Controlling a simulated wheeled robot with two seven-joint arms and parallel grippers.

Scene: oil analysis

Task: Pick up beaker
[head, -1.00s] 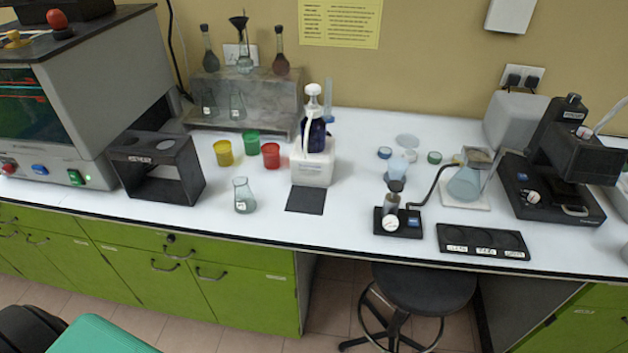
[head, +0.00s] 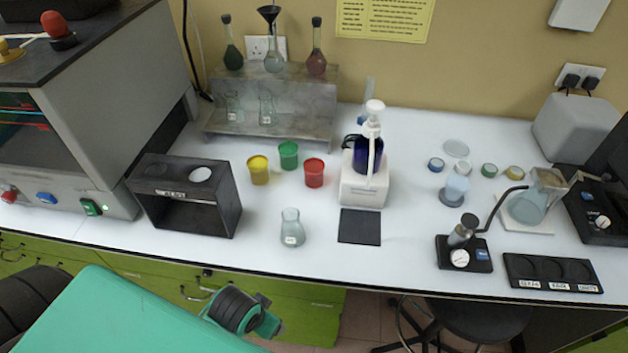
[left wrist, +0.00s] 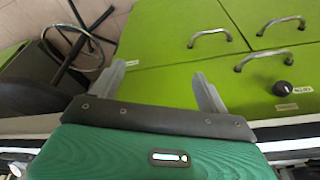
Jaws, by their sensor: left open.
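A small clear conical glass beaker (head: 292,228) with a white label stands upright on the white bench near the front edge, left of a black square pad. My left arm comes in at the lower left of the head view, below the bench edge; its fingers cannot be made out there. In the left wrist view my left gripper (left wrist: 158,74) has its two grey fingers spread apart with nothing between them, facing the green drawers. The beaker cannot be seen in that view. My right gripper is not in view.
A black holder box (head: 187,195) stands left of the beaker. Yellow (head: 258,170), green (head: 288,155) and red (head: 314,173) cups stand behind it. A pump bottle (head: 368,150) stands to the right. Green drawers (left wrist: 170,60) lie below the bench.

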